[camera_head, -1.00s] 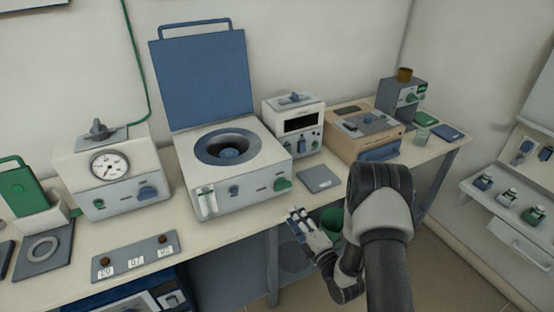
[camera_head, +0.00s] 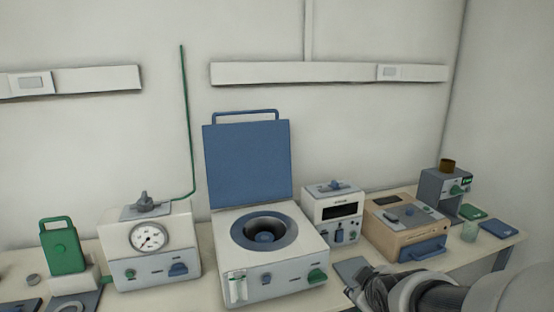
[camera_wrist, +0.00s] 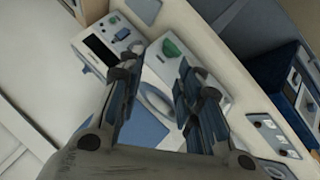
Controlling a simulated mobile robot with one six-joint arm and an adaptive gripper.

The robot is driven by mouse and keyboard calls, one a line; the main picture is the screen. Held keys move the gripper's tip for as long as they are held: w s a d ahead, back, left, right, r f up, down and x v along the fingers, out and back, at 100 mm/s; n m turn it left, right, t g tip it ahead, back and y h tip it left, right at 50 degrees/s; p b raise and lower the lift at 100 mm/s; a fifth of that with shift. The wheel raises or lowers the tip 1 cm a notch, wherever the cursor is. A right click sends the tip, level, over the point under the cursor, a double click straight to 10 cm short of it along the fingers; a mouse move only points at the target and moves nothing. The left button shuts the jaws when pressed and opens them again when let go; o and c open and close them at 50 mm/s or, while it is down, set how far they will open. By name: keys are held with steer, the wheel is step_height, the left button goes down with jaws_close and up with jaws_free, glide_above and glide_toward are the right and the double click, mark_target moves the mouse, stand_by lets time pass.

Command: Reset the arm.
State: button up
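My arm (camera_head: 440,291) enters the head view at the bottom right, stretched sideways along the front of the bench. My gripper (camera_wrist: 156,88) shows in the wrist view with its two dark fingers apart and nothing between them. Behind the fingers, the open centrifuge (camera_wrist: 207,88) appears tilted. In the head view the centrifuge (camera_head: 270,267) stands mid-bench with its blue lid (camera_head: 247,165) raised. The fingertips cannot be made out in the head view.
A gauge box (camera_head: 150,250) and a green-handled device (camera_head: 64,247) stand at left. A display box (camera_head: 333,212), a tan box (camera_head: 402,228) and a grey device (camera_head: 440,193) stand at right. A green cord hangs on the wall. A labelled plate (camera_wrist: 275,133) lies at the bench front.

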steer(key=s+a+r+m+g, duration=0.1)
steer(key=s+m, duration=0.3)
steer(key=s, duration=0.8)
steer(key=s+a+r+m+g+y, duration=0.1)
steer(key=s+a+r+m+g, duration=0.1)
steer(key=s, duration=1)
steer(key=shift+s+a+m+g, duration=0.4)
steer(key=shift+a+m+g, duration=0.45)
steer(key=shift+m, duration=0.25)
steer(key=shift+r, duration=0.1)
